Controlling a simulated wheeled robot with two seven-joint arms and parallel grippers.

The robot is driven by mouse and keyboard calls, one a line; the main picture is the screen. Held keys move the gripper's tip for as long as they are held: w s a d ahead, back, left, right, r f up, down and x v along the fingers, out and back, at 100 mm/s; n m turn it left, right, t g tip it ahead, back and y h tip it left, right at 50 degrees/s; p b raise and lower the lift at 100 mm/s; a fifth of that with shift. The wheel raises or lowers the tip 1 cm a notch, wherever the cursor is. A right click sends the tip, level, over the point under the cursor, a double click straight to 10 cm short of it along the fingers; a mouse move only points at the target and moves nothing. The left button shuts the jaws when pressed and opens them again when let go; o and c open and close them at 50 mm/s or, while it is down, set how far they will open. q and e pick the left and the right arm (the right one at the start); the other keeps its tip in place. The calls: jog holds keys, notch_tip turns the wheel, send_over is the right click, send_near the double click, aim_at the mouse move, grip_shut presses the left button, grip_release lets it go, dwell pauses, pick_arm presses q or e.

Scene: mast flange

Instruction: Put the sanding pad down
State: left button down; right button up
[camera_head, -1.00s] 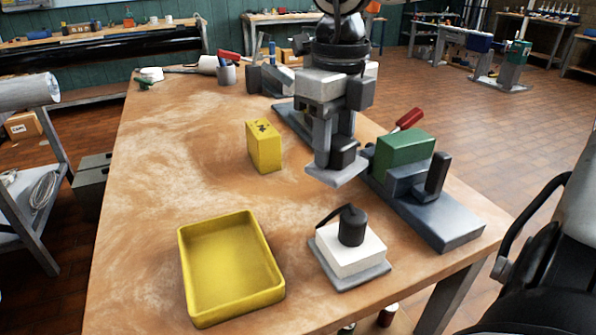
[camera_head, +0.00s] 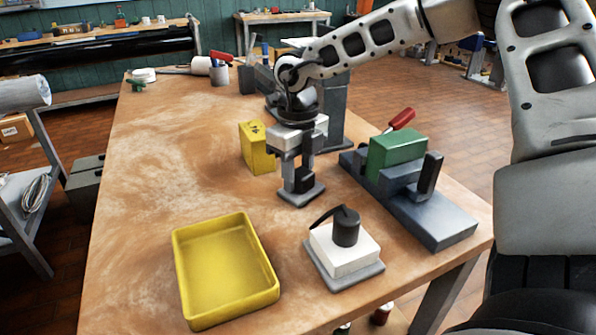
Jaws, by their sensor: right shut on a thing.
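The sanding pad (camera_head: 301,193) is a flat grey plate with a small grip on top. My right gripper (camera_head: 296,166) comes down over it from above and is shut on its grip. The pad is level, low over the bare wooden worktop, just right of the yellow block. I cannot tell whether its underside touches the wood. My left gripper is not in view.
A yellow block (camera_head: 257,147) stands close left of the pad. An empty yellow tray (camera_head: 275,286) lies front left. A white block with a black knob (camera_head: 345,255) sits in front. A vise-like fixture holds a green block (camera_head: 397,152) at right. Bare worktop (camera_head: 190,185) lies left.

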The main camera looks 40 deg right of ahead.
aim_at(298, 171)
jog(key=shift+f, duration=0.1)
jog(key=o, duration=1.1)
notch_tip(298, 171, up, 12)
jog(key=shift+r+p, duration=0.2)
jog(key=shift+p, duration=0.15)
